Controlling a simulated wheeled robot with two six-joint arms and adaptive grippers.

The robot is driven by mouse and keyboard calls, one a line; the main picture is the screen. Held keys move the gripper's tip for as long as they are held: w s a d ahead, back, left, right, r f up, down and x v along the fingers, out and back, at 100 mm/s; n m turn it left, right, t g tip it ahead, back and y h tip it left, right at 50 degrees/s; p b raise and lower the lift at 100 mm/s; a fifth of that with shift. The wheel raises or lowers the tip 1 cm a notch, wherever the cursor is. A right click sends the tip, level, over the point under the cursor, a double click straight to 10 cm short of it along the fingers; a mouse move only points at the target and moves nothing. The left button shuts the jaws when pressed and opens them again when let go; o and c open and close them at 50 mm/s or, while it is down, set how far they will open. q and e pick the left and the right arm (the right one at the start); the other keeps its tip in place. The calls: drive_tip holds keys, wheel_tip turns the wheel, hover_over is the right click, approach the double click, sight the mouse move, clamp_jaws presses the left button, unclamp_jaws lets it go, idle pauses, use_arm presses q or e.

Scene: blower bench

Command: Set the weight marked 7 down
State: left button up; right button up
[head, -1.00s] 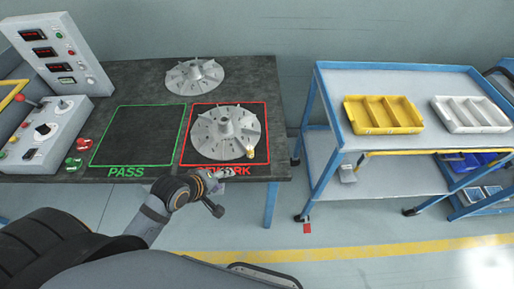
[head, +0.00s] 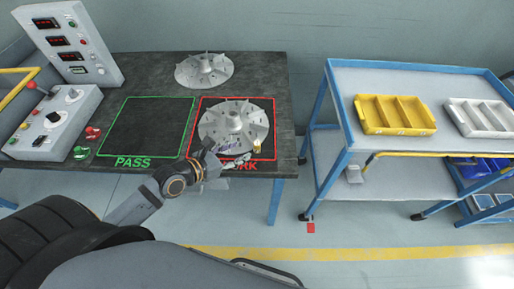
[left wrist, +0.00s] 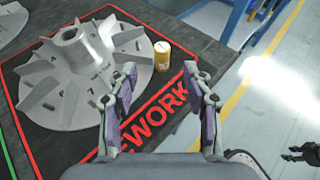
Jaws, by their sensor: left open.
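A small brass-coloured cylindrical weight (head: 257,146) stands upright on the bench, at the right side of the red REWORK square, beside the grey bladed impeller (head: 232,120). The weight shows larger in the left wrist view (left wrist: 162,58); no mark on it is readable. My left gripper (head: 238,160) is open and empty at the front edge of the REWORK square. In the left wrist view its fingers (left wrist: 163,88) are spread apart, with the weight beyond the gap between their tips. A dark jointed piece at that view's right edge looks like my right gripper (left wrist: 300,153); its jaws are unclear.
A second impeller (head: 204,70) stands at the back of the bench. The green PASS square (head: 150,125) is empty. The control console (head: 55,120) is at the left. A blue cart (head: 345,100) with yellow and white trays stands right of the bench across a gap.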

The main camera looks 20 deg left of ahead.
sight(256, 144)
use_arm(q)
drive_tip(key=shift+b+x, duration=1)
drive_tip(key=shift+x, duration=1.3)
drive_tip(key=b+x, duration=0.1)
drive_tip(key=x, duration=0.4)
drive_tip(key=shift+d+r, duration=0.1)
drive_tip(key=shift+s, duration=0.1)
use_arm(e)
wheel_tip(256, 144, down, 4)
drive_tip(key=shift+a+f, duration=0.1)
drive_tip(key=shift+f, duration=0.05)
use_arm(q)
drive_tip(key=c, duration=0.8)
